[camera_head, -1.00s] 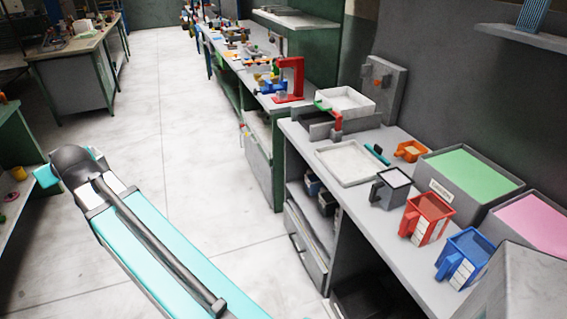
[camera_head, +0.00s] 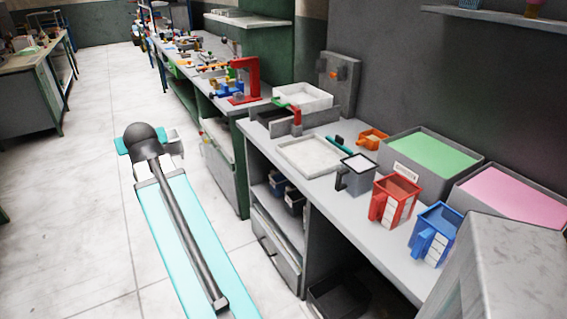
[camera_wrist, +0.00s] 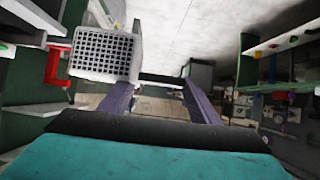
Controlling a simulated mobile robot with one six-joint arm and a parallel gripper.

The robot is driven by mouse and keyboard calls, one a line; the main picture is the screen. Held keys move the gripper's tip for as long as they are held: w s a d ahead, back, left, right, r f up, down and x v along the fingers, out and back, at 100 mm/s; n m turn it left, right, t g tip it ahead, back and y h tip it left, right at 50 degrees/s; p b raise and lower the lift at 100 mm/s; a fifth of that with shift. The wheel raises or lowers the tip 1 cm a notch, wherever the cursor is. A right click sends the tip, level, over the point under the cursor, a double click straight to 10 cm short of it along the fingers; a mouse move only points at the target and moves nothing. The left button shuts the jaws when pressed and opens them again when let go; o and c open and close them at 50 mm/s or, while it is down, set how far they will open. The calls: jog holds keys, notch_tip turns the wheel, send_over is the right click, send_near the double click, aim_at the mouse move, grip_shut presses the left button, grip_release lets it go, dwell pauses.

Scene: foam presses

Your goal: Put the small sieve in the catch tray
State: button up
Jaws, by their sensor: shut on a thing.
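The small sieve shows in the wrist view as a pale square frame with a dark mesh (camera_wrist: 102,53), left of my fingers. My gripper (camera_wrist: 162,80) is shut on it, with a dark bar between the fingertips. In the head view the sieve (camera_head: 176,142) is a small grey shape beside my arm's end, held over the floor left of the bench. My fingers are mostly hidden there by the arm. A shallow pale tray (camera_head: 284,155), which looks like the catch tray, lies on the bench to the right. Its floor looks empty.
On the bench (camera_head: 330,197) stand a grey jug (camera_head: 341,182), a red jug (camera_head: 378,207), a blue jug (camera_head: 418,240) and an orange scoop (camera_head: 372,138). A green-filled bin (camera_head: 390,160) and a pink-filled bin (camera_head: 462,200) stand behind. The floor (camera_head: 85,200) at left is clear.

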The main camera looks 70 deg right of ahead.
jog(key=s+d+f+m+g+h+b, duration=0.2)
jog(key=s+d+b, duration=0.1)
jog(key=s+d, duration=0.65)
jog(key=s+d+f+m+g+h+b, duration=0.1)
jog(key=s+d+f+m+b, duration=0.15)
jog(key=s+d, duration=0.65)
jog(key=s+d+f+m+g+h+b, duration=0.1)
jog(key=s+d, duration=0.3)
jog(key=s, duration=0.7)
jog(key=s+d+f+m+g+b, duration=0.1)
jog(key=s+d+m+g+b, duration=0.2)
jog(key=s, duration=0.8)
jog(key=shift+s+d+f+g+h, duration=0.4)
jog(key=shift+d+g, duration=0.1)
jog(key=shift+d, duration=0.15)
jog(key=shift+m, duration=0.25)
